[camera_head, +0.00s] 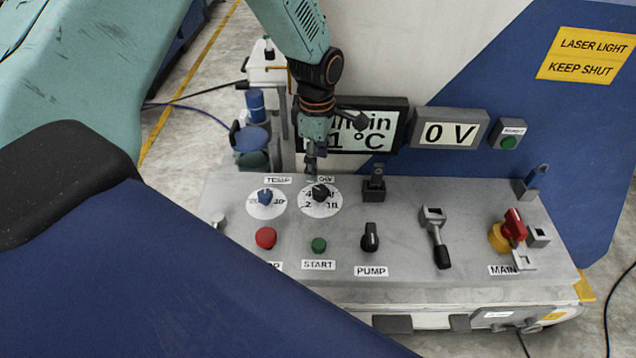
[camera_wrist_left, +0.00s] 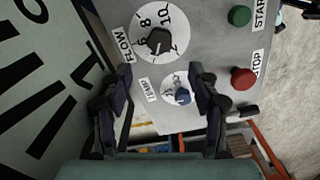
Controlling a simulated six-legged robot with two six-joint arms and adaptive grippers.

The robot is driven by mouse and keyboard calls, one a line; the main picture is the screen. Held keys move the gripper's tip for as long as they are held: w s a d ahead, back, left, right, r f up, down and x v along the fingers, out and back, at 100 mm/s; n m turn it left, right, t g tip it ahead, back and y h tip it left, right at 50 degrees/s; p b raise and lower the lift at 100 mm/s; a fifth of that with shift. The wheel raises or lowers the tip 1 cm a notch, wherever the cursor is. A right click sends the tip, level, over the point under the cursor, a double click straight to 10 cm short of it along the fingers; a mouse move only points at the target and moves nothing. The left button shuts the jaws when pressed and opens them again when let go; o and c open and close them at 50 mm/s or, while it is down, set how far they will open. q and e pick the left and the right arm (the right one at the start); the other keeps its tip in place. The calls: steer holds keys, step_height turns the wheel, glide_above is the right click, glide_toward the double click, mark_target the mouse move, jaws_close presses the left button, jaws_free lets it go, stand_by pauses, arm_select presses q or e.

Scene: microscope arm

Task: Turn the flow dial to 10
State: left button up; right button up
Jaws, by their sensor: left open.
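The flow dial (camera_head: 320,193) is a black knob on a round white scale on the grey panel, under a partly covered label. In the left wrist view the flow dial (camera_wrist_left: 158,42) shows with the numbers 8 and 10 readable beside it. I cannot tell exactly which number its pointer marks. My left gripper (camera_head: 312,162) hangs just above and behind the flow dial, apart from it as far as I can see. In the left wrist view its two fingers (camera_wrist_left: 160,84) are spread and empty, with the blue TEMP dial (camera_wrist_left: 183,96) showing between them. My right gripper is not in view.
The blue TEMP dial (camera_head: 265,198) sits close left of the flow dial. A red button (camera_head: 266,237), green START button (camera_head: 319,244) and PUMP knob (camera_head: 370,237) stand in front. A display (camera_head: 365,135), partly hidden by my arm, rises behind, beside a 0 V display (camera_head: 449,133).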

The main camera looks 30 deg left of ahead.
mark_target(320, 189)
arm_select(q)
steer(key=f, duration=0.8)
steer(key=shift+w+d, duration=0.1)
steer(key=shift+d, duration=0.2)
steer(key=shift+a+f, duration=0.15)
steer(key=shift+f, duration=0.15)
steer(key=shift+d+r, duration=0.1)
steer(key=shift+d, duration=0.35)
steer(key=shift+a, duration=0.35)
steer(key=c, duration=0.6)
steer(key=shift+d, duration=0.1)
steer(key=c, duration=0.6)
